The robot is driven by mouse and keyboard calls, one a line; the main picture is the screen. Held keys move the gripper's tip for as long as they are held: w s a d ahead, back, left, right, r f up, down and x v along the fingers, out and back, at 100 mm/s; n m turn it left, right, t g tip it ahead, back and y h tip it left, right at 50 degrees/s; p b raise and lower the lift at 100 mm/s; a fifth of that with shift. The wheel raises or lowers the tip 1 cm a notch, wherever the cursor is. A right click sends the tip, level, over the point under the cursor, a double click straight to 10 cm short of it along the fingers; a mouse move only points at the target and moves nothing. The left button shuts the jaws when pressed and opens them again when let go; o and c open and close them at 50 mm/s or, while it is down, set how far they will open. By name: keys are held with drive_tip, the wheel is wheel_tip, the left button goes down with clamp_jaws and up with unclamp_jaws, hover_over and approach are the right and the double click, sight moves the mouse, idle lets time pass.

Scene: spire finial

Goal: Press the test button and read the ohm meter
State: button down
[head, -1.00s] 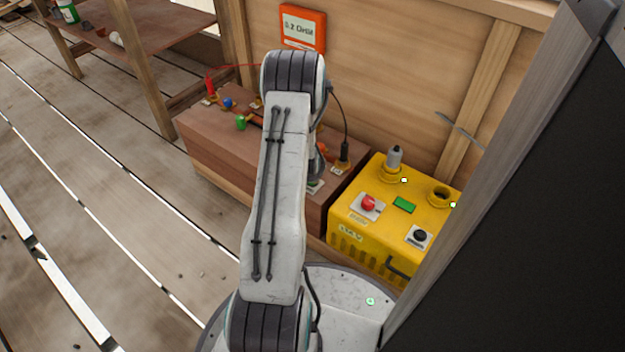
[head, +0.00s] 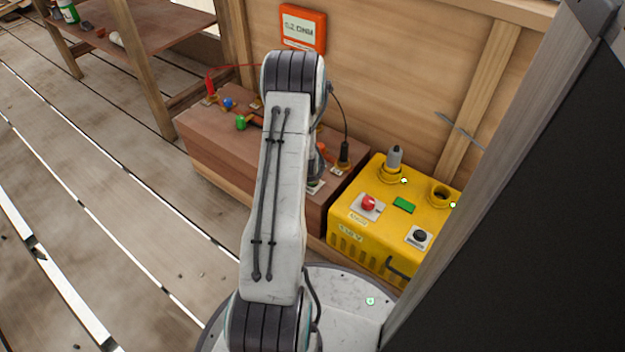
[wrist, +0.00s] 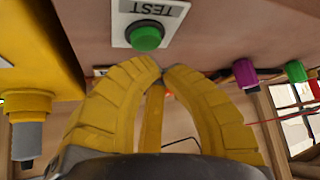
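The green TEST button (wrist: 146,37) sits on a white plate marked TEST, upside down in the wrist view. My gripper (wrist: 163,73) has yellow fingers whose tips meet with nothing between them. The tips appear close beside the button; I cannot tell whether they touch it. In the head view my arm hides the button and most of the gripper. The ohm meter (head: 303,28) is an orange-framed panel on the wooden wall. Its blurred text looks like 0.2 OHM.
A reddish-brown box (head: 225,160) carries coloured terminals and wires. A yellow box (head: 345,225) stands right of it, with a red button (head: 369,203), a black knob (head: 419,236) and a grey plug (head: 394,158). A dark panel (head: 540,230) fills the right. Plank floor is open at left.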

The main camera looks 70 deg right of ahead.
drive_tip(key=shift+f, duration=0.9)
idle(1.5)
drive_tip(key=shift+r, duration=0.2)
drive_tip(key=shift+r+p, duration=0.45)
drive_tip(key=shift+r, duration=0.2)
drive_tip(key=shift+r+p, duration=1.55)
drive_tip(key=shift+r, duration=1)
